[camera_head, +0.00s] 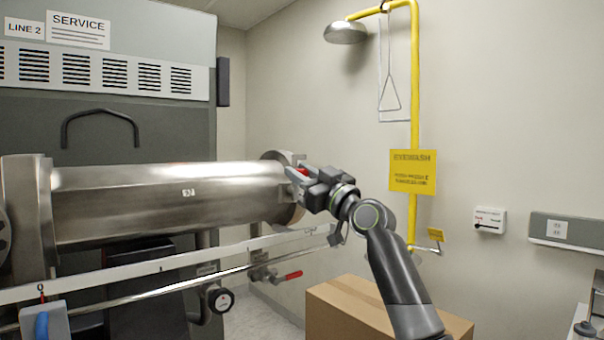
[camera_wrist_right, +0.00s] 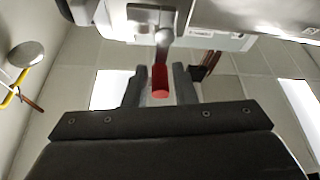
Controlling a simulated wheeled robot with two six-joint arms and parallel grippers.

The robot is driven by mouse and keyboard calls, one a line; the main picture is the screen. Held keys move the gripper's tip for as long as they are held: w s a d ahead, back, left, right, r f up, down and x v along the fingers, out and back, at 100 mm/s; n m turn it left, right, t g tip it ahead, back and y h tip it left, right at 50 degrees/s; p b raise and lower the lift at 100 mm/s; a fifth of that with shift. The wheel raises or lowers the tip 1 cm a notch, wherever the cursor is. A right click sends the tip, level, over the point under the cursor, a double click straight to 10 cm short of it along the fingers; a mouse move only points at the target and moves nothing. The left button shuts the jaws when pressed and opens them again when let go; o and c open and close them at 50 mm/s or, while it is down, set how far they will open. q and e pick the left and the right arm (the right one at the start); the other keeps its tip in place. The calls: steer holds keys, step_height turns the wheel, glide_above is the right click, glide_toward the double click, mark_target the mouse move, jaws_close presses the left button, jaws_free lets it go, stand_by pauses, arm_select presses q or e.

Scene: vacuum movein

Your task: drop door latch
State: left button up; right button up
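The steel cylindrical chamber (camera_head: 160,200) lies across the left half of the head view, with a round flange and door at its right end (camera_head: 285,205). A red latch handle (camera_head: 303,171) shows at the top of that end, partly hidden by my right gripper (camera_head: 306,178). In the right wrist view the red handle (camera_wrist_right: 160,80) hangs from a metal arm and stands between the two dark fingers of my right gripper (camera_wrist_right: 159,85). A narrow gap shows on each side, so the gripper looks open around the handle. My left gripper is not in view.
A rail with a scale (camera_head: 160,265) runs below the chamber. A red-handled valve (camera_head: 287,276) and a gauge (camera_head: 220,299) sit under it. A cardboard box (camera_head: 345,310) stands below my right arm. A yellow shower pipe (camera_head: 414,90) rises along the wall.

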jaws_close()
steer(key=shift+d+m+t+h+p, duration=0.1)
steer(key=shift+m+t+h+p, duration=0.25)
steer(key=shift+m, duration=0.45)
steer(key=m, duration=0.1)
steer(key=m+h+p, duration=0.1)
steer(key=m+t+p, duration=0.1)
steer(key=shift+w+d+r, duration=0.2)
steer(key=shift+w+d, duration=0.05)
steer(key=m+p, duration=0.1)
steer(key=m+h+p, duration=0.1)
steer(key=m+t+h+p, duration=0.1)
steer(key=shift+w+d+f+m+p, duration=0.1)
steer(key=shift+w+d+m+p, duration=0.15)
steer(key=shift+d+m+p, duration=0.15)
steer(key=shift+w+d+f+m+h+p, duration=0.1)
steer(key=shift+f+m+h+p, duration=0.2)
steer(key=shift+m+h+p, duration=0.45)
steer(key=shift+m, duration=0.35)
steer(key=shift+f, duration=0.1)
steer(key=shift+c, duration=0.5)
jaws_free()
steer(key=shift+o, duration=0.5)
steer(key=shift+w+d+f, duration=0.1)
steer(key=shift+d, duration=0.1)
